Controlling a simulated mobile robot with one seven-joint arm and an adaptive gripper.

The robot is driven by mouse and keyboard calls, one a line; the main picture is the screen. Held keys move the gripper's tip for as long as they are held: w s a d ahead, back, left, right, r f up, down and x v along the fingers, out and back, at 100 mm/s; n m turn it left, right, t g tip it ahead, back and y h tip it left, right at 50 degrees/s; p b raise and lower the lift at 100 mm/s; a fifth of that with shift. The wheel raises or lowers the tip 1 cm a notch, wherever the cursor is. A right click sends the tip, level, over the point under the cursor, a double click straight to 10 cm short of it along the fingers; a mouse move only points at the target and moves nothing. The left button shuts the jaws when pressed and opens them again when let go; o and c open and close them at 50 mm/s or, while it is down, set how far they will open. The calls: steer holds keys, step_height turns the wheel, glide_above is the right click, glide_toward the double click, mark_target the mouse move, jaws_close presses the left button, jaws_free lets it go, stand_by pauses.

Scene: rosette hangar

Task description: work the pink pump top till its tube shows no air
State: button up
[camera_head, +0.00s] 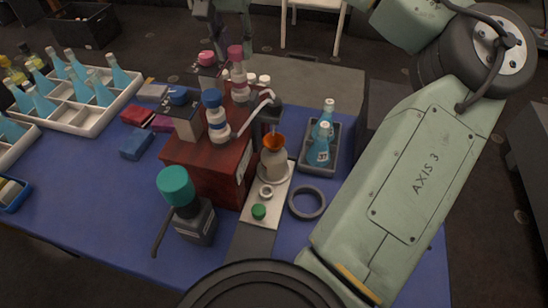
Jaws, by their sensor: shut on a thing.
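A pink pump top (235,52) crowns a white bottle (239,82) at the back of a red-brown wooden stand (190,152). My gripper (234,44) comes down from the top edge; its fingers appear closed around this pink top, though the contact is small and partly hidden. A second, paler pink top (206,58) is on a squarer container just left. A pale tube (256,105) slants over the stand's right side towards a dark fitting. Whether it holds air is too small to tell. An orange funnel (274,142) sits in a beige flask (273,163) beside the stand.
White crates (78,118) of blue bottles are at left; a grey tray (334,160) and dark ring (307,202) are at right. The blue table is clear at front left.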

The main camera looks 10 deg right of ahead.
steer(key=shift+r, duration=0.45)
steer(key=shift+f+b, duration=0.45)
steer(key=shift+f, duration=0.65)
steer(key=shift+r+p, duration=0.9)
steer(key=shift+r, duration=0.15)
steer(key=shift+f+b, duration=0.65)
steer(key=shift+f, duration=0.4)
stand_by(0.4)
steer(key=o, duration=0.8)
steer(key=shift+o, duration=0.2)
steer(key=shift+r, duration=0.1)
steer(key=shift+r+p, duration=2.7)
steer(key=shift+r, duration=0.7)
